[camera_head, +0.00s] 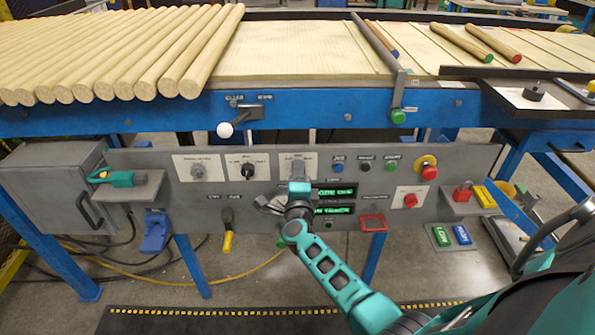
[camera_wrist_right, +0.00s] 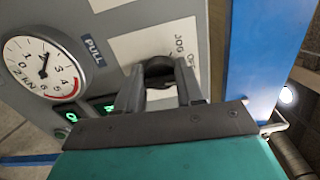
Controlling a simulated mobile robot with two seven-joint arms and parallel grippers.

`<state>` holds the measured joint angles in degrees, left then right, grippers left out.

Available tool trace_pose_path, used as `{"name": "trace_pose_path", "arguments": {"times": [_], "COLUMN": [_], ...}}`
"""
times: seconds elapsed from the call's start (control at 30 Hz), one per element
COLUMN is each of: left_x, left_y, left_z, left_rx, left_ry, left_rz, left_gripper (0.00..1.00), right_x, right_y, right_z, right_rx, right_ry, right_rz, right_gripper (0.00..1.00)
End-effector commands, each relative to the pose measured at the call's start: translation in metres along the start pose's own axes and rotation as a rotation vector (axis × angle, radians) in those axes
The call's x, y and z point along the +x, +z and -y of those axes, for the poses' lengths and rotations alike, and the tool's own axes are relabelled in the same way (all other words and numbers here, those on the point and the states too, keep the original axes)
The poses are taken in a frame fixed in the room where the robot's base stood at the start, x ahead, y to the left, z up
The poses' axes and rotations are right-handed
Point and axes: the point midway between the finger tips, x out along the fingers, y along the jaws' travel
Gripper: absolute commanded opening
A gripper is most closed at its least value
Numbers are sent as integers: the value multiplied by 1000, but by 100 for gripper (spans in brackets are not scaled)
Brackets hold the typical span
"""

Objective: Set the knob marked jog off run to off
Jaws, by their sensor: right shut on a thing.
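The black knob (camera_wrist_right: 159,70) sits on a white plate in the right wrist view, with the word JOG and part of another word printed beside it. My right gripper (camera_wrist_right: 158,84) has one finger on each side of the knob and is shut on it. In the head view my right gripper (camera_head: 299,186) is at the lower part of the white plate (camera_head: 289,160) and hides the knob there. Which mark the knob points at cannot be told. My left gripper is not in view.
Close by are another selector knob (camera_head: 247,170), a row of push buttons (camera_head: 365,168), green displays (camera_head: 336,191) and a red emergency button (camera_head: 428,172). A lever with a white ball (camera_head: 225,130) juts out above left. A round gauge (camera_wrist_right: 45,66) is beside the knob's plate.

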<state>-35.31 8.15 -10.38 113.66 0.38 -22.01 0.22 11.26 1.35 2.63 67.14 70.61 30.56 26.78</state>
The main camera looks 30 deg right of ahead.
Motion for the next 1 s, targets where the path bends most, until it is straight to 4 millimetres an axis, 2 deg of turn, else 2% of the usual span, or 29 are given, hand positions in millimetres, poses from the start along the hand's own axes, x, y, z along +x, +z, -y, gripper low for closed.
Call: {"name": "trace_pose_path", "arguments": {"times": [0.67,0.7,0.93,1.0], "left_x": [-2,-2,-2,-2], "left_y": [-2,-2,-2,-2], "left_z": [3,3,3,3], "left_rx": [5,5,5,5], "left_ry": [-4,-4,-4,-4], "left_rz": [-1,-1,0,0], "left_gripper": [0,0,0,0], "right_x": [0,0,0,0], "right_y": [1,1,0,0], "right_z": [-1,-1,-1,-1], "right_rx": [-64,-64,-63,-63], "right_ry": [1,1,1,1], "right_rz": [1,1,1,0], "right_gripper": [7,41,63,63]}}
